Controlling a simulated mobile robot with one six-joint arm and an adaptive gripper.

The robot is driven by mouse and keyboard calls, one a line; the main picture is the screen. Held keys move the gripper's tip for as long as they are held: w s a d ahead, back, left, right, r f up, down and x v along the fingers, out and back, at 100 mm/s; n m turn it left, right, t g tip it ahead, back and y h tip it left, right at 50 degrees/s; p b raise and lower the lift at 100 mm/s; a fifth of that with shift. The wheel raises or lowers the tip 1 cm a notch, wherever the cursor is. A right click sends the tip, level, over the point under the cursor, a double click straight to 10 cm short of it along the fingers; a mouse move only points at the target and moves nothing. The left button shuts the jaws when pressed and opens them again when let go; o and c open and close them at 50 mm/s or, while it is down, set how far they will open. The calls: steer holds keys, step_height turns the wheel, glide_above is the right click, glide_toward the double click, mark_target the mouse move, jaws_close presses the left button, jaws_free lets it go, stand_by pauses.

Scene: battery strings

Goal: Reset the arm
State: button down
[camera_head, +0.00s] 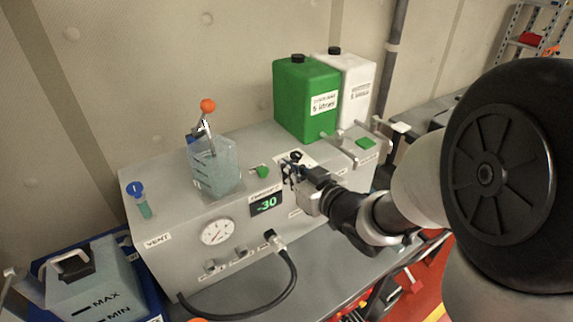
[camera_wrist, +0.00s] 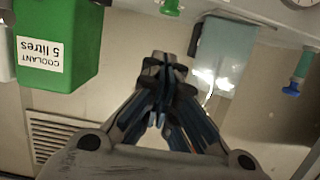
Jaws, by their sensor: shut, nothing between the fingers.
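My arm reaches in from the right in the head view, and my gripper (camera_head: 291,169) is over the front right part of the grey machine (camera_head: 270,146), near its top edge. In the wrist view the fingers of my gripper (camera_wrist: 168,72) are together at the tips, with nothing between them. I cannot tell from the head view whether the fingertips touch the machine. Part of the machine's front is hidden behind my arm.
A green canister (camera_head: 297,98) and a white canister (camera_head: 358,85) stand at the machine's back right. A clear vessel (camera_head: 214,165) with an orange knob (camera_head: 208,105) stands left. A display (camera_head: 266,203) reads -30. A black hose (camera_head: 285,292) loops in front. A MAX/MIN container (camera_head: 92,285) stands lower left.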

steer(key=s+d+f+m+g+h+b, duration=0.35)
steer(key=s+d+h+b, duration=0.25)
steer(key=s+d+h, duration=0.4)
steer(key=s+f+m+g+y+b, duration=0.1)
steer(key=s+f+g, duration=0.1)
steer(key=s, duration=0.7)
steer(key=s+f+m+g+y+b, duration=0.1)
steer(key=s+f+g+b, duration=0.1)
steer(key=s, duration=0.8)
steer(key=shift+a+f+g+y, duration=0.15)
steer(key=shift+f+g+y, duration=0.15)
steer(key=shift+g, duration=0.25)
